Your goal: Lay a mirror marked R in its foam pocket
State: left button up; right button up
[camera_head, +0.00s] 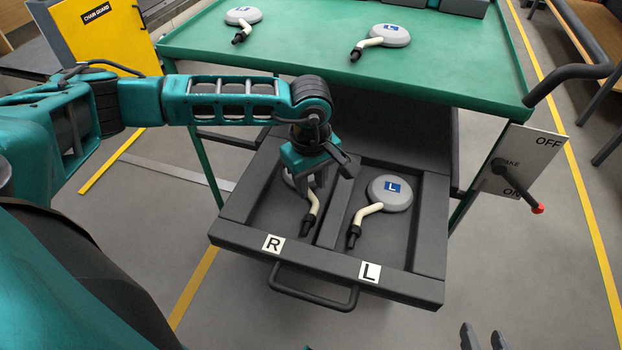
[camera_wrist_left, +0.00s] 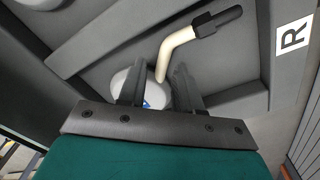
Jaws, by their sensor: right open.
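A mirror with a pale stem and dark tip (camera_head: 310,212) lies in the left compartment of the dark drawer (camera_head: 330,262), behind the R tag (camera_head: 273,243). Its grey head is mostly hidden by my left gripper (camera_head: 318,180). The left wrist view shows part of the head (camera_wrist_left: 120,86), a sliver of blue label with no readable letter, and the stem (camera_wrist_left: 178,52). My left gripper's fingers (camera_wrist_left: 160,90) are apart, just over the head. A mirror marked L (camera_head: 390,193) lies in the right compartment, behind the L tag (camera_head: 370,271). My right gripper (camera_head: 484,338) is open and empty at the bottom edge.
On the green table (camera_head: 300,50) lie a mirror marked L (camera_head: 390,36) and another mirror (camera_head: 243,16) whose letter is unreadable. A switch panel with a red-tipped lever (camera_head: 518,185) stands right of the drawer. A yellow chain guard (camera_head: 100,30) is at left. The drawer has a front handle (camera_head: 315,300).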

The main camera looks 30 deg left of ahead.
pick_arm(q)
jog(key=shift+o, duration=0.8)
notch_tip(320, 180, up, 13)
jog(key=p, duration=0.1)
jog(key=shift+s+p, duration=0.3)
pick_arm(e)
jog(key=shift+s+d+r, duration=0.15)
jog(key=shift+s+d, duration=0.15)
jog(key=shift+d, duration=0.1)
